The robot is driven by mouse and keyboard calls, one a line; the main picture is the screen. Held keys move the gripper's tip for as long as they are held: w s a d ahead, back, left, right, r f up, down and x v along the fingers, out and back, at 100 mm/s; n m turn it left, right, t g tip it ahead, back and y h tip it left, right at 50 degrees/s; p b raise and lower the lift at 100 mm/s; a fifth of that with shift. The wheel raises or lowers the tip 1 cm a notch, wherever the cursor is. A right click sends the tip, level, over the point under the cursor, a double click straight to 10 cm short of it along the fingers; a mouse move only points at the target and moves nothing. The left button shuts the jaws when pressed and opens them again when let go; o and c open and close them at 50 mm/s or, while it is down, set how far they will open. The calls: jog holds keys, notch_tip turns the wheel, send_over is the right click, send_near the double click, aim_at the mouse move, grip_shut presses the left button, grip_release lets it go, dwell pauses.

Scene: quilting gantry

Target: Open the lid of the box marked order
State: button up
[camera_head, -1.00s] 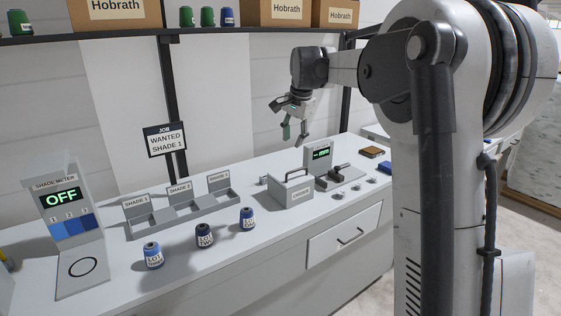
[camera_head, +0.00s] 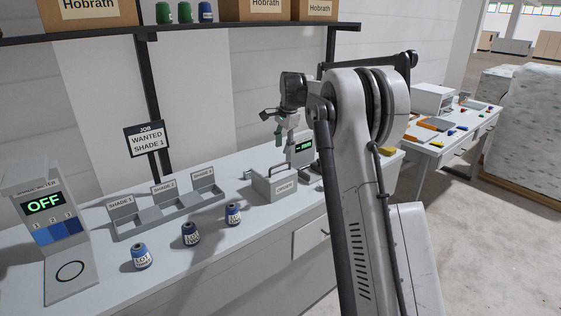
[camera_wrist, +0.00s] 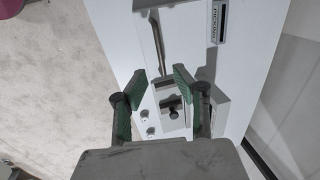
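The grey box marked ORDER (camera_head: 286,188) stands on the grey counter in the head view. Its lid (camera_head: 264,180) is down and has a raised bar handle (camera_head: 283,168). My gripper (camera_head: 279,140) is above and behind the box in that view, apart from it. In the wrist view my gripper (camera_wrist: 159,83) has its two green-padded fingers spread, with nothing held between them. A small device with a dark lever (camera_wrist: 172,104) shows beyond the fingers. I cannot surely pick out the box in the wrist view.
A unit with a green display (camera_head: 303,147) stands just behind the box. Shade trays (camera_head: 165,207), several blue spools (camera_head: 190,234) and a shade meter reading OFF (camera_head: 45,205) are to the left. A JOB sign (camera_head: 146,140) says WANTED SHADE 1. A side table (camera_head: 450,145) stands right.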

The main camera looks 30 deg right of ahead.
jog(key=f, duration=0.2)
jog(key=w+f, duration=0.1)
jog(key=f, duration=0.4)
jog(key=shift+w+a+f+p, duration=0.15)
jog(key=shift+w+f+p, duration=0.1)
jog(key=shift+f+p, duration=0.1)
grip_shut()
